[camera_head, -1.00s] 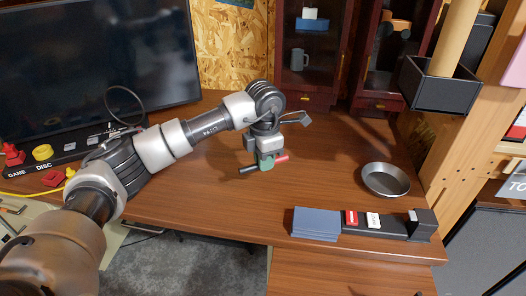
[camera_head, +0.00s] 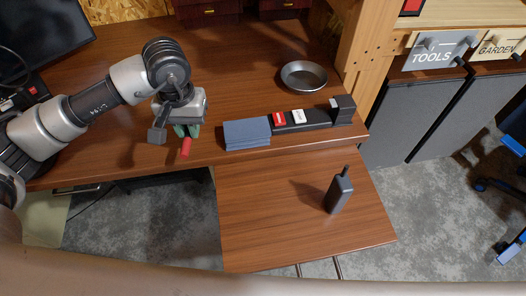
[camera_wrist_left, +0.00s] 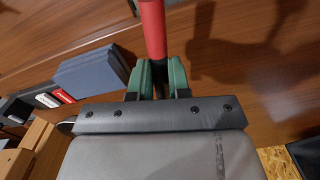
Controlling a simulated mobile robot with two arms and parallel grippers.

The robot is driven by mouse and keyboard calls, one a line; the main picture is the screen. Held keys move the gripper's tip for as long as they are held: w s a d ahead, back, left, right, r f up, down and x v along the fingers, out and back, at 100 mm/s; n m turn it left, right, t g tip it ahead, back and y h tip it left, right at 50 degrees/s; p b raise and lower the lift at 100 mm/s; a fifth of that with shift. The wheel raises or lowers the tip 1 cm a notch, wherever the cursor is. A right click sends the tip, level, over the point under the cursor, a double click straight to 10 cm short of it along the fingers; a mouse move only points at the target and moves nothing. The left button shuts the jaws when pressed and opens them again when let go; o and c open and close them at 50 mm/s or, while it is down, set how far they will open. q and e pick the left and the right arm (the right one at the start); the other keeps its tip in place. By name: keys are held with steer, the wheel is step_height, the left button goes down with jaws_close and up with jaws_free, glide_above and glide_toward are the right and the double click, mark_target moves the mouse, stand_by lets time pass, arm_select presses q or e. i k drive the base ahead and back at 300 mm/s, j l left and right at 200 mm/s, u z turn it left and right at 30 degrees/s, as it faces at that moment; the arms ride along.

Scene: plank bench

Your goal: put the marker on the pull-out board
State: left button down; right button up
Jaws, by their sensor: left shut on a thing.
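The marker (camera_head: 186,148), red with a dark end, is held in my left gripper (camera_head: 186,131) above the front part of the desk. In the left wrist view the red part of the marker (camera_wrist_left: 153,28) sticks out beyond the green finger pads of the left gripper (camera_wrist_left: 159,78), which are shut on it. The fingers hide its middle. The pull-out board (camera_head: 270,215) is a wooden panel out in front of the desk, to the right of and nearer than the gripper. My right gripper is not in view.
A dark radio-like object (camera_head: 339,192) with a stub stands on the board's right part. Blue slabs (camera_head: 247,134) and a black tray (camera_head: 300,120) with red and white items lie along the desk edge behind the board. A metal bowl (camera_head: 304,76) sits behind. The board's left part is clear.

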mark_target(278, 219)
steer(key=j+z, duration=0.1)
steer(key=z, duration=0.3)
steer(key=k+j+z, duration=0.1)
steer(key=z, duration=0.7)
steer(key=k+j, duration=0.25)
steer(key=k+z, duration=0.05)
